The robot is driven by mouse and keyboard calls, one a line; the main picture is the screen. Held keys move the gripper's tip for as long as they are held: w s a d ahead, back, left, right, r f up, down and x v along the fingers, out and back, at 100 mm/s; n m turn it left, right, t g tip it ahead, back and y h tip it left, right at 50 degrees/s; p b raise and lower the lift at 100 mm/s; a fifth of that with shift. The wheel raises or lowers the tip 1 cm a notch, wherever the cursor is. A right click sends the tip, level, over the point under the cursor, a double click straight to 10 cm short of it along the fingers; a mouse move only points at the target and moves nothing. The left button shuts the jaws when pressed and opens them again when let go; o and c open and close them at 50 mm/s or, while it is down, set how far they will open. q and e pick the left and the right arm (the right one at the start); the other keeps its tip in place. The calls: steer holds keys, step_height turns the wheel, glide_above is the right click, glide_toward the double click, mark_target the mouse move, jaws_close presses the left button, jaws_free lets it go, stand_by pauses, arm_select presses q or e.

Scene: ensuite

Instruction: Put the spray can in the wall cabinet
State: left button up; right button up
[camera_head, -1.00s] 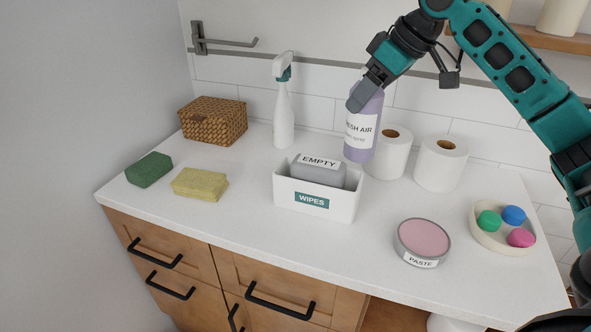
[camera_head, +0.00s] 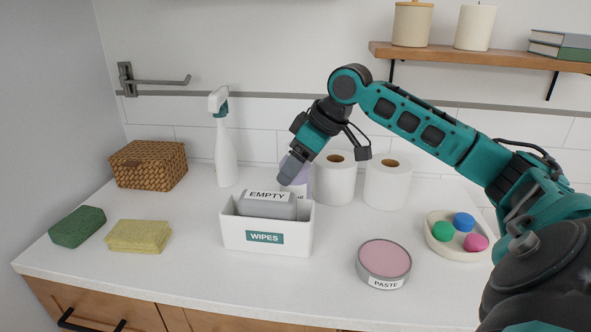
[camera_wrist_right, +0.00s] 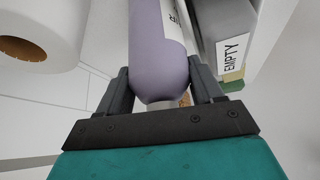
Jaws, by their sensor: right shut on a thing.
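The spray can (camera_head: 303,183) is lavender with a white label. In the head view it shows between the wipes box and the left paper roll, mostly hidden by my right gripper (camera_head: 289,173) and the box. In the right wrist view the can (camera_wrist_right: 160,72) lies between the two fingers of my right gripper (camera_wrist_right: 160,88), which is shut on it near its rounded end. Whether the can touches the counter is hidden. No wall cabinet shows in these views. My left gripper is out of view.
A white wipes box (camera_head: 290,240) holds a grey pack marked EMPTY. A spray bottle (camera_head: 225,155), wicker basket (camera_head: 148,165) and two sponges are left; paper rolls (camera_head: 388,183), a paste tin (camera_head: 384,262) and a bowl (camera_head: 440,247) right. A wooden shelf (camera_head: 480,54) hangs above.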

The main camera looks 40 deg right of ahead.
steer(key=shift+f, duration=0.1)
steer(key=o, duration=1.3)
